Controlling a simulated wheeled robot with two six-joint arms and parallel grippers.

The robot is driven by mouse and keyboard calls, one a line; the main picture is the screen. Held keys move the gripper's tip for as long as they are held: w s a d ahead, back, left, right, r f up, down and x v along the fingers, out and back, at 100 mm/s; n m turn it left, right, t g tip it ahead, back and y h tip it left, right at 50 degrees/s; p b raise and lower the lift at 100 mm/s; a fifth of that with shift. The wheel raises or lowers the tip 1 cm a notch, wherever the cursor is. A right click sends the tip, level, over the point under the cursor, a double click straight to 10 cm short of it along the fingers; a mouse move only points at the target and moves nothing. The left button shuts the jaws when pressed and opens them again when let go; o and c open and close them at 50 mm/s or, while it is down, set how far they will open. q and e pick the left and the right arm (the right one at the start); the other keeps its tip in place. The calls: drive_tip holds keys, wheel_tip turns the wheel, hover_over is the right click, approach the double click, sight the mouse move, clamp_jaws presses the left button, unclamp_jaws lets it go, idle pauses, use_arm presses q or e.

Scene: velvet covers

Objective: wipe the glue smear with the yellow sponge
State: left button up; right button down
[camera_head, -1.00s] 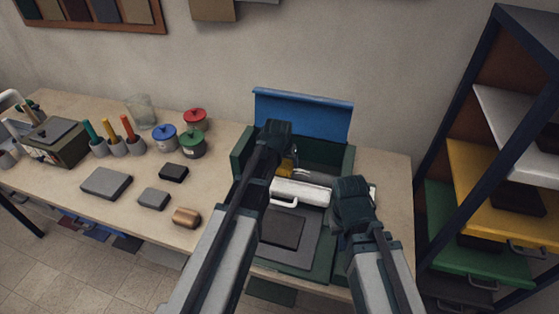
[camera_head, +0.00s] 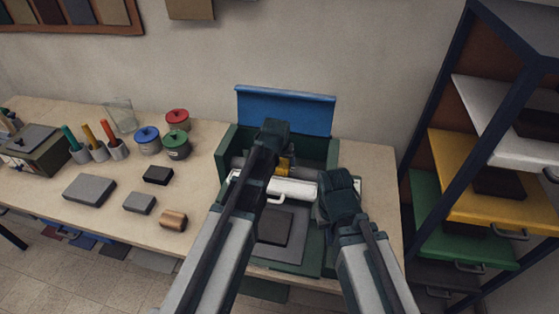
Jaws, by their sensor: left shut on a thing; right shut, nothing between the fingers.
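A small yellow piece, which looks like the sponge (camera_head: 283,167), shows just beyond my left gripper (camera_head: 275,146). It is mostly hidden behind the gripper, which is shut on it over the back of the green machine (camera_head: 331,152). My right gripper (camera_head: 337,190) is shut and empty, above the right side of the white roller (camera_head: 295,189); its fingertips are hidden. I cannot make out the glue smear; my arms cover part of the machine.
A raised blue flap (camera_head: 285,112) stands at the machine's back. A dark plate (camera_head: 276,228) lies at its front. Lidded pots (camera_head: 148,140), grey blocks (camera_head: 90,189) and a wooden roll (camera_head: 173,220) stand left on the table. A shelf rack (camera_head: 490,180) is at right.

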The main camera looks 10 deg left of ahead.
sight(293, 169)
use_arm(q)
drive_tip(key=shift+d, duration=2.15)
use_arm(e)
drive_tip(key=shift+d+r, duration=0.1)
use_arm(q)
drive_tip(key=shift+s, duration=0.15)
use_arm(e)
drive_tip(key=shift+f, duration=0.2)
use_arm(q)
drive_tip(key=shift+a, duration=0.15)
drive_tip(key=shift+a, duration=0.5)
use_arm(e)
drive_tip(key=shift+d, duration=0.1)
use_arm(q)
drive_tip(key=shift+a, duration=1.5)
use_arm(e)
drive_tip(key=shift+r, duration=0.1)
use_arm(q)
drive_tip(key=shift+w+a, duration=0.1)
drive_tip(key=shift+w, duration=0.1)
drive_tip(key=shift+a, duration=1.85)
